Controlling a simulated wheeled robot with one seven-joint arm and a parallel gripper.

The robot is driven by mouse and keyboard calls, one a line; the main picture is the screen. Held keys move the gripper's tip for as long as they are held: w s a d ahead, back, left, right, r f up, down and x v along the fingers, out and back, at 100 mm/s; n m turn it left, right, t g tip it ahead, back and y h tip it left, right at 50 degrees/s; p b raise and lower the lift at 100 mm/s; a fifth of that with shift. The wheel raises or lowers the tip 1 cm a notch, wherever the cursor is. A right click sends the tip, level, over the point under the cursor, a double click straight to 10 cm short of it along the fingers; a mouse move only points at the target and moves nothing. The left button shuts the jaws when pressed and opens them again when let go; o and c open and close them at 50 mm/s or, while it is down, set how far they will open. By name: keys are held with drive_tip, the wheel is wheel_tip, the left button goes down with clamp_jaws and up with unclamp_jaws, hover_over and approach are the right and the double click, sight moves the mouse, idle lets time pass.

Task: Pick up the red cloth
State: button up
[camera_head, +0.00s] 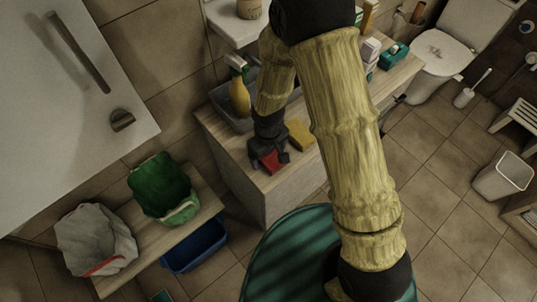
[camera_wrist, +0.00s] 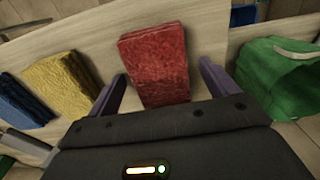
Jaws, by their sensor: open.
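The red cloth (camera_wrist: 156,66) is a folded, thick, textured block on the wooden counter, seen in the wrist view. My gripper (camera_wrist: 163,88) is open, with one purple finger on each side of the cloth's near end. There is a gap between the cloth and each finger, so the cloth does not look held. In the head view my gripper (camera_head: 270,160) is low over the counter's near left end, and part of the red cloth (camera_head: 271,163) shows beneath it. The rest of the cloth is hidden there by the gripper.
A yellow cloth (camera_wrist: 62,86) and a blue cloth (camera_wrist: 20,100) lie left of the red one in the wrist view. A basin (camera_head: 227,117) with a yellow spray bottle (camera_head: 239,98) stands behind my gripper. A green bag (camera_head: 163,190) sits on a lower bench.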

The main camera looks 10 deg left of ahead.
drive_tip(key=c, duration=1.1)
drive_tip(key=shift+o, duration=0.2)
drive_tip(key=shift+r, duration=0.1)
wheel_tip(320, 180, up, 10)
drive_tip(key=shift+b, duration=0.3)
